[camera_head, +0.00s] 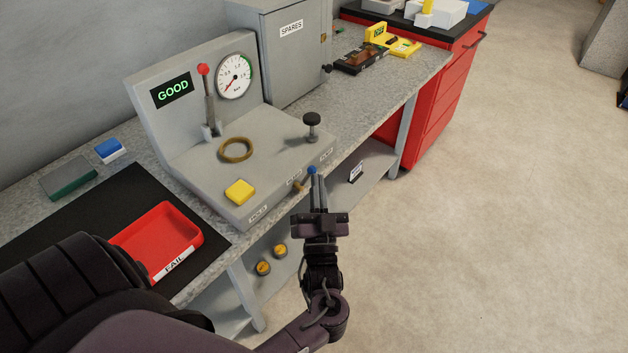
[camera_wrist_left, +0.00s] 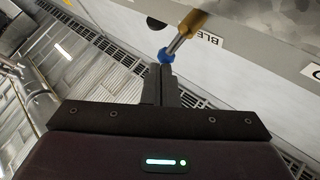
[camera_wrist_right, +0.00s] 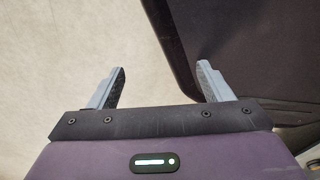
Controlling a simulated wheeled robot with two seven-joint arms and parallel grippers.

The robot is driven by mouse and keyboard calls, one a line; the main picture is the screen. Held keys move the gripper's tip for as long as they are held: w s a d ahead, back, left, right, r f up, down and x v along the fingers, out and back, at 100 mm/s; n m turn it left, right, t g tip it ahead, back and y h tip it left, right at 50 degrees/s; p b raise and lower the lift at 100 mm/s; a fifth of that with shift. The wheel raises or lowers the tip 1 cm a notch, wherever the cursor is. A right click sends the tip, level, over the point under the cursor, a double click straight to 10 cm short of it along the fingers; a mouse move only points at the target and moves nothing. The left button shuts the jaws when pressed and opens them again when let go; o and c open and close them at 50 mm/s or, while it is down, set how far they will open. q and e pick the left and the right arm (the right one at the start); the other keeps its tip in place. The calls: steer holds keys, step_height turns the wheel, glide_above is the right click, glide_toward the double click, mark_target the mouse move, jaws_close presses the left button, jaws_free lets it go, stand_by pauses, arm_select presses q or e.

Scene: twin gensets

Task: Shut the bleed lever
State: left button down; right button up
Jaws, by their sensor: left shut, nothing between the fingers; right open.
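The bleed lever (camera_head: 305,178) is a short rod with a blue tip on a brass body, on the front face of the grey test rig (camera_head: 222,180). In the left wrist view the lever (camera_wrist_left: 179,43) shows its blue knob close beyond the fingertips, beside a label partly reading "BLE". My left gripper (camera_head: 317,182) is shut and empty, its fingertips at the blue knob; I cannot tell if they touch it. My right gripper (camera_wrist_right: 161,75) is open and empty, over bare floor and a dark surface in its wrist view.
On the rig are a gauge (camera_head: 236,77), a red-knobbed lever (camera_head: 207,95), a brass ring (camera_head: 236,150), a yellow button (camera_head: 240,191) and a black knob (camera_head: 312,121). A "GOOD" display is lit. A red FAIL tray (camera_head: 190,222) lies left. The floor at right is clear.

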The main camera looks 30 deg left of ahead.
arm_select(q)
steer(key=m+g+h+p, duration=0.1)
steer(key=m+h+p, duration=0.1)
steer(key=p, duration=0.3)
steer(key=w+m+g+h+p, duration=0.1)
steer(key=m+g+h+p, duration=0.1)
steer(key=p, duration=0.4)
steer(key=w+f+m+g+h+p, duration=0.1)
steer(key=m+h+p, duration=0.1)
steer(key=p, duration=0.4)
steer(key=shift+w+d+m+g, duration=0.1)
steer(key=shift+m+g, duration=0.3)
steer(key=shift+m, duration=0.2)
arm_select(e)
step_height(320, 180, up, 17)
steer(key=s, duration=0.2)
steer(key=shift+s+d, duration=0.25)
steer(key=shift+r, duration=0.15)
